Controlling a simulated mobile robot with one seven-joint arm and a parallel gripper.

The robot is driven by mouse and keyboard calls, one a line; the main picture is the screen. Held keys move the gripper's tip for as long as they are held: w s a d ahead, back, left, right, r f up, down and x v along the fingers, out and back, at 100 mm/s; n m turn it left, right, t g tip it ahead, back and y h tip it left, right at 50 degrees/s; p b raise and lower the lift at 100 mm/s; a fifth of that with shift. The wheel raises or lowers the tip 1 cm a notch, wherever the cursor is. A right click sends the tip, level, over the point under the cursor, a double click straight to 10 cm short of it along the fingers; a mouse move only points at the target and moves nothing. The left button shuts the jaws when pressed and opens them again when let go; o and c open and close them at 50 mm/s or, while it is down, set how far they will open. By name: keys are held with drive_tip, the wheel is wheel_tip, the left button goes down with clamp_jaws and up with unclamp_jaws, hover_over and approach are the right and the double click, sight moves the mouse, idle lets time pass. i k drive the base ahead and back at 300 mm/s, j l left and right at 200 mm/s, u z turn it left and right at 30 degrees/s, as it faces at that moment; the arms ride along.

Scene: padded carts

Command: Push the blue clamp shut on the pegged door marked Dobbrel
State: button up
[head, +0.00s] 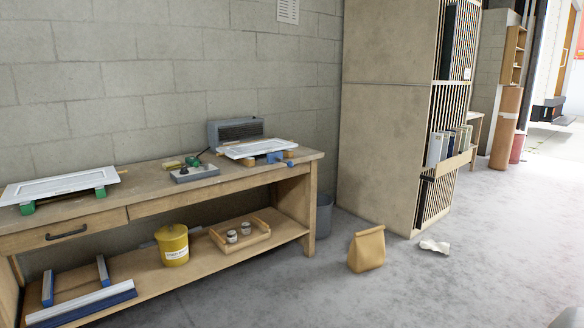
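A white panelled door (257,148) lies flat at the right end of the workbench. A blue clamp (267,159) sits at its front edge, with wooden-coloured pieces near it. Whether the clamp is open or shut is too small to tell. Another white panelled door (62,185) lies at the left of the bench, raised on green pieces (27,208). I can read no Dobbrel mark on either door, and no pegs are clear. My gripper is not in view.
The wooden workbench (160,193) stands against a block wall. A tall cabinet (385,130) stands right of the bench. The floor in front is mostly clear.

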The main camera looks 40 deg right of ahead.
sight(275, 158)
drive_tip(key=i+l+z, duration=0.1)
drive_tip(key=i+l, duration=0.3)
drive_tip(key=i+l+z, duration=0.1)
drive_tip(key=i+l, duration=0.25)
drive_tip(key=i+l+z, duration=0.15)
drive_tip(key=i+l, duration=0.15)
drive_tip(key=i, duration=0.2)
drive_tip(key=i+l+z, duration=0.1)
drive_tip(key=i+l, duration=0.15)
drive_tip(key=i, duration=0.2)
drive_tip(key=i+l+z, duration=0.1)
drive_tip(key=i+l, duration=0.15)
drive_tip(key=i, duration=0.2)
drive_tip(key=i+l+z, duration=0.1)
drive_tip(key=i, duration=0.35)
